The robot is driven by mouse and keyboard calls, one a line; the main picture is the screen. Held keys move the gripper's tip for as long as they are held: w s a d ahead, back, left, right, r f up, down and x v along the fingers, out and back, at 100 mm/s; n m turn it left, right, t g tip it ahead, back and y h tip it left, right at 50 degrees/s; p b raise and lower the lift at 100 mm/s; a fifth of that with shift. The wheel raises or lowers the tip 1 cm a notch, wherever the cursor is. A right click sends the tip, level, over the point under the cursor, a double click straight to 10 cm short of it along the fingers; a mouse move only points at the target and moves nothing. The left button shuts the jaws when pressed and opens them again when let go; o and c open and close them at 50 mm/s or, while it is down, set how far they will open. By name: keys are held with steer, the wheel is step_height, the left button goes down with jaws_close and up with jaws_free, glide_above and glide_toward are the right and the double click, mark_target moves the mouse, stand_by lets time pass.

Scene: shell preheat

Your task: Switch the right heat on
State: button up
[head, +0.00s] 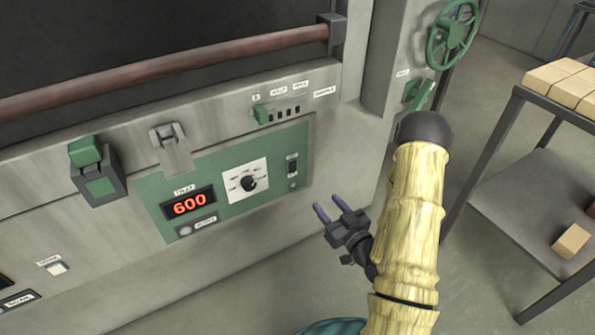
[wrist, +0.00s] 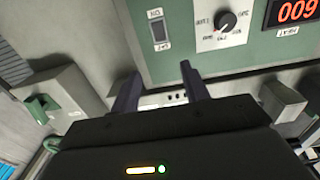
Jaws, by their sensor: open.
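A green control panel (head: 240,180) is on the front of the grey furnace, with a red display (head: 190,204) reading 600. A black knob (head: 248,183) sits on a white dial plate. The rocker switch also shows in the wrist view (wrist: 159,32), where the panel appears upside down. I cannot tell its on or off position. My gripper (head: 327,212) is open and empty, to the lower right of the switch and apart from it.
Above the panel is a green slider (head: 262,114) with several labelled positions. A red-brown bar (head: 170,70) crosses the furnace front. A green handwheel (head: 452,34) is at the upper right. A rack (head: 505,125) with pale bricks stands at the right. Floor below my gripper looks clear.

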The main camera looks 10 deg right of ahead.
steer(key=shift+w+b, duration=1.15)
steer(key=shift+b, duration=1.35)
steer(key=b, duration=0.5)
glide_toward(294, 165)
steer(key=x, duration=0.7)
steer(key=shift+w+a+r, duration=0.15)
steer(key=shift+w+a, duration=0.05)
steer(key=shift+w, duration=0.1)
steer(key=c, duration=1)
